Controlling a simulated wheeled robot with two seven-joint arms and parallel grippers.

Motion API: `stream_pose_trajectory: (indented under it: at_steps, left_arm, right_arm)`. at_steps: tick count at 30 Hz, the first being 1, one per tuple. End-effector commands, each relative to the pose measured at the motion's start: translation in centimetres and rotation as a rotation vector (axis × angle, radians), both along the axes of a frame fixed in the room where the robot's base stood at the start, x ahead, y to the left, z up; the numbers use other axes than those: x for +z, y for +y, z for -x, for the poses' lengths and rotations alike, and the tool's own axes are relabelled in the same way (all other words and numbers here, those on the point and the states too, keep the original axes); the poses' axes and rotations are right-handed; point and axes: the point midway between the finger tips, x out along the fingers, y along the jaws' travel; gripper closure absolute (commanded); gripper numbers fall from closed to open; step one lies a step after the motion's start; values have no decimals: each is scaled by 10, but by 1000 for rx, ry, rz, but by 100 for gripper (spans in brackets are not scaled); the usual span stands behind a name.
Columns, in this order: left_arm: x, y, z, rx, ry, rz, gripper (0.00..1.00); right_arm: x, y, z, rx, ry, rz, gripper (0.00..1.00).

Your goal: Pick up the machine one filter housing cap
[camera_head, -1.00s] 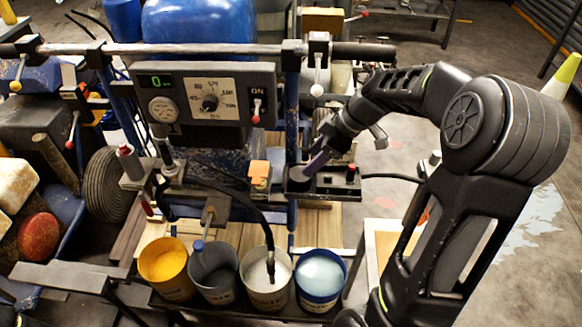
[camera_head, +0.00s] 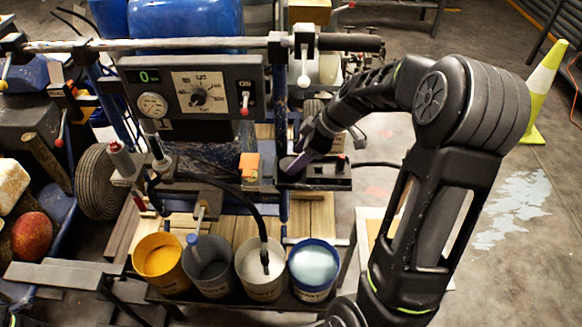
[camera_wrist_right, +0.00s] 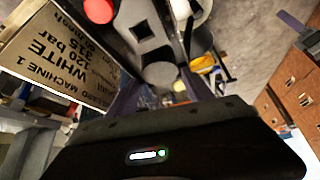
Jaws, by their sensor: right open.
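The filter housing cap looks to be the grey round piece (camera_wrist_right: 160,75) in the right wrist view, on a dark block with a square hole. In the head view the dark filter block (camera_head: 325,182) sits on the right of the machine, and my gripper partly hides the cap there. My right gripper (camera_head: 298,166) points down at the left end of this block. Its purple fingers are open, one on each side of the cap in the wrist view (camera_wrist_right: 162,92). I cannot tell whether they touch it. My left gripper is not in view.
A red knob (camera_wrist_right: 99,10) is close by in the wrist view. In the head view, several paint buckets (camera_head: 313,270) stand below the block, and a black hose (camera_head: 262,215) hangs into one. A cone (camera_head: 541,90) stands right.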

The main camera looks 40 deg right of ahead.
Motion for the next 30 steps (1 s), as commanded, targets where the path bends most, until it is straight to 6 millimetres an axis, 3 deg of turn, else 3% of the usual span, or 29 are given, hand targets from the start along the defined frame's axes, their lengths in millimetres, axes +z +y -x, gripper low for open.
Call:
stream_pose_trajectory:
  at_steps: [9, 27, 30]
  left_arm:
    - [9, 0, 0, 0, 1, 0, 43]
    - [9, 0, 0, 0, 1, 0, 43]
    - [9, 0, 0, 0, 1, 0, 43]
  right_arm:
    - [-35, 13, -13, -1, 3, -1, 40]
    - [-36, 13, -13, -2, 1, -1, 40]
    - [-36, 13, -13, -2, 1, -1, 48]
